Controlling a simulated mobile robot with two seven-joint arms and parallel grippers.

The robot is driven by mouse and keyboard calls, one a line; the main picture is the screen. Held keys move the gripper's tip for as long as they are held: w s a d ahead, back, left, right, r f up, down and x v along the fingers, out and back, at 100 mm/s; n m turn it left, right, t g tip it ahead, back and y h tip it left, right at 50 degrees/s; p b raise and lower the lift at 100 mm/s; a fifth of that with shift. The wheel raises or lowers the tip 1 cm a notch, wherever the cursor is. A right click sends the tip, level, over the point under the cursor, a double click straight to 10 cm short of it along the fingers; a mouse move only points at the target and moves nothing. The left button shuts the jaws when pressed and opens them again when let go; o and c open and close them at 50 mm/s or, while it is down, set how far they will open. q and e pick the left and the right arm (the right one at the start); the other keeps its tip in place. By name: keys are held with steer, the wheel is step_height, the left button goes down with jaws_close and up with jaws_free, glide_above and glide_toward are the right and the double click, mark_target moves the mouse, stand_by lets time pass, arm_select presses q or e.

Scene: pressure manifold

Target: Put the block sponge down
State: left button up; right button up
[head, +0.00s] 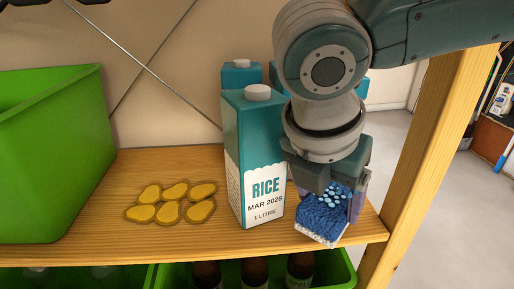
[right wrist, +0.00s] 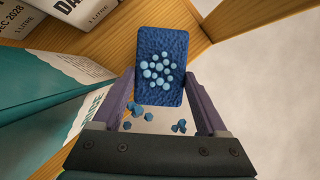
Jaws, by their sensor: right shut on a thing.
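The block sponge (head: 322,216) is a blue, rough-textured block with light blue dots and a whitish lower edge. My right gripper (head: 328,198) is shut on it, with one finger on each side. In the head view the sponge is tilted at the right end of the wooden shelf (head: 105,225), overlapping its front edge. I cannot tell whether it touches the shelf. In the right wrist view the sponge (right wrist: 160,45) lies between the fingertips, its dotted face showing. My left gripper is not in view.
A teal and white rice carton (head: 256,165) stands just left of the sponge, with another carton (head: 240,73) behind. Several yellow-brown flat pieces (head: 172,203) lie left of it. A green bin (head: 50,150) stands at far left. A wooden post (head: 425,150) bounds the right. Bottles (head: 255,272) stand below.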

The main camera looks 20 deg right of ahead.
mark_target(340, 187)
steer(key=w+d, duration=0.2)
steer(key=d, duration=0.1)
steer(key=d+f+b, duration=0.1)
steer(key=shift+w+d, duration=0.2)
steer(key=shift+w, duration=0.2)
steer(key=shift+a+f, duration=0.1)
steer(key=shift+f, duration=0.15)
steer(key=shift+f, duration=0.1)
steer(key=o, duration=1.1)
steer(key=p+v, duration=0.2)
steer(key=v, duration=0.4)
steer(key=shift+r, duration=0.35)
steer(key=shift+s+a+r, duration=0.2)
steer(key=shift+a+r, duration=0.05)
steer(key=shift+r, duration=0.25)
